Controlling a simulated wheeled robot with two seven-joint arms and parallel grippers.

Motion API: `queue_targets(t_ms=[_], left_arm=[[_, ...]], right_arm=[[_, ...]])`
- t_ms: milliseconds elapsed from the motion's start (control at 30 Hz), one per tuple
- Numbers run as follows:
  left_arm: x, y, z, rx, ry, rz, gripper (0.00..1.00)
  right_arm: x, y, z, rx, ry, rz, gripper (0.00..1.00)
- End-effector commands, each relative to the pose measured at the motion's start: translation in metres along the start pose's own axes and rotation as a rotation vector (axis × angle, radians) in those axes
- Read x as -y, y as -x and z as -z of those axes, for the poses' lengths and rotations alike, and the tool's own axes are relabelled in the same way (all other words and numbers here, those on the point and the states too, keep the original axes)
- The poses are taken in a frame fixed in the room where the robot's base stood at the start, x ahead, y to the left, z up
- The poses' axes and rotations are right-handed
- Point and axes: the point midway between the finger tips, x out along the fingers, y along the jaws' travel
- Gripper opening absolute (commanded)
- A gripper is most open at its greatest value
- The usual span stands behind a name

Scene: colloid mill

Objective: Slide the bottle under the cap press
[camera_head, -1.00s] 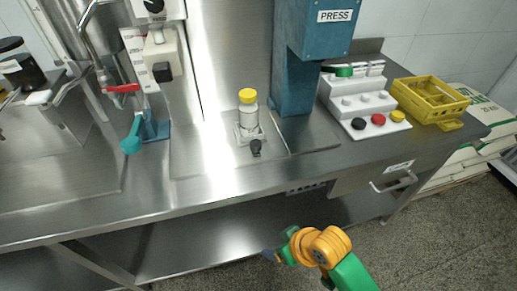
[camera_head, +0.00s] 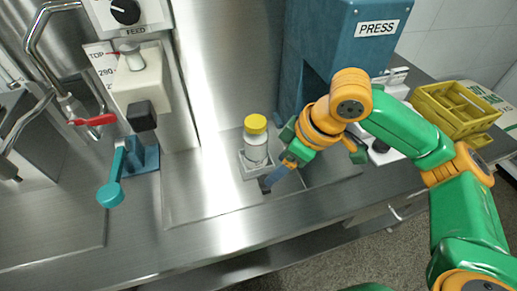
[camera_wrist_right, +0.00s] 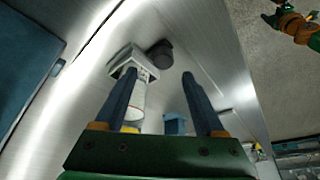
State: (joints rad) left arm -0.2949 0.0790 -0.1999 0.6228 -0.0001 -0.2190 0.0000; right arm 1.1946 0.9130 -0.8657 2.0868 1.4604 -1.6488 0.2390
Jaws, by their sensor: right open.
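The bottle (camera_head: 256,150) is pale with a yellow cap and stands upright in a small square metal holder (camera_head: 245,167) on the steel bench. It also shows in the right wrist view (camera_wrist_right: 136,104). The blue press (camera_head: 355,50) stands to the right, with the bottle outside it. My right gripper (camera_head: 268,181) is open at the holder's front right. In the right wrist view its two fingers (camera_wrist_right: 160,74) are apart, and a black knob (camera_wrist_right: 160,52) on the holder shows just beyond the tips. What seems my left gripper (camera_wrist_right: 276,18) is small at that view's top right.
A teal-handled lever (camera_head: 112,180) and a red-handled tap (camera_head: 95,120) are left of the bottle. A feed unit with a black knob (camera_head: 125,11) hangs above. A yellow crate (camera_head: 455,110) is at the right. The bench front left of my gripper is clear.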

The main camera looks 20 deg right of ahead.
Motion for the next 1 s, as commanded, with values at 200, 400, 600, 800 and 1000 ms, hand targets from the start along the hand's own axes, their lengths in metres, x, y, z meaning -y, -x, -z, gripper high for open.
queue_targets(t_ms=[200,400,600,800,1000], left_arm=[[0.000,-0.003,-0.001,0.001,0.000,0.000,1.00],[-0.001,-0.004,-0.009,0.018,0.000,-0.002,1.00],[-0.001,-0.005,-0.007,0.014,0.000,-0.001,1.00],[0.000,-0.005,-0.005,0.009,0.000,0.000,1.00],[0.000,-0.005,-0.005,0.008,-0.001,0.000,1.00]], right_arm=[[0.000,-0.022,-0.001,0.005,-0.006,0.003,0.72],[0.000,-0.059,-0.001,0.003,-0.006,0.002,0.72],[-0.001,-0.068,0.000,0.001,-0.004,-0.001,0.72],[-0.001,-0.068,0.000,0.001,-0.004,-0.001,0.53],[-0.001,-0.068,0.000,0.001,-0.004,0.000,0.00]])
